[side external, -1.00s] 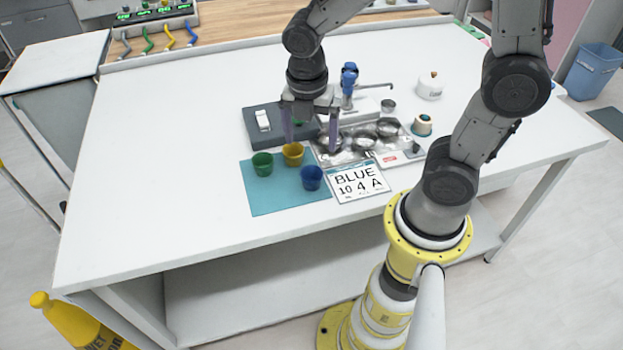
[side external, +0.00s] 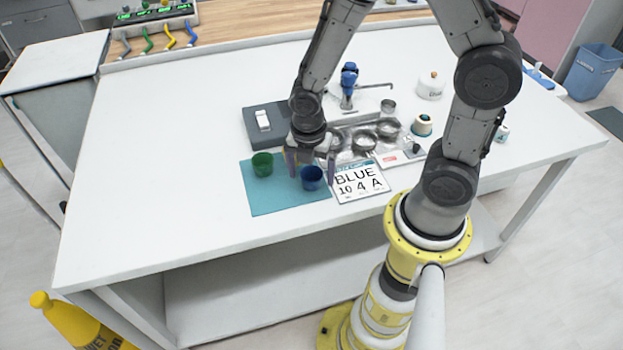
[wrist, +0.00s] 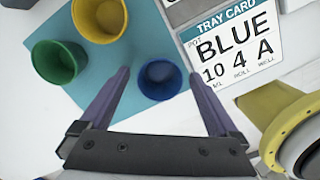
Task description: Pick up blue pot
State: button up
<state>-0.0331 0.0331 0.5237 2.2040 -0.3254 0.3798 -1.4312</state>
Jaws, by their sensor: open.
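The blue pot (side external: 311,178) stands upright at the right side of a teal mat (side external: 275,203). In the side view my gripper (side external: 311,172) is low over it, with one finger to each side of the pot in the picture. In the wrist view the blue pot (wrist: 160,79) shows between the open, purple fingers (wrist: 162,90), with its dark inside visible. My gripper is open and empty; I cannot tell whether the fingertips reach down beside the pot. A card (wrist: 235,48) reading "BLUE 10 4 A" lies beside the mat.
A green pot (side external: 262,164) and a yellow pot (wrist: 100,17) stand on the mat; the yellow one is mostly hidden behind my gripper in the side view. A tray with metal rings (side external: 365,140) and a grey box (side external: 268,125) lie behind. The table's left is clear.

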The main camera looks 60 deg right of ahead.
jog(key=c, duration=1.3)
jog(key=shift+c, duration=0.2)
jog(key=shift+r, duration=0.1)
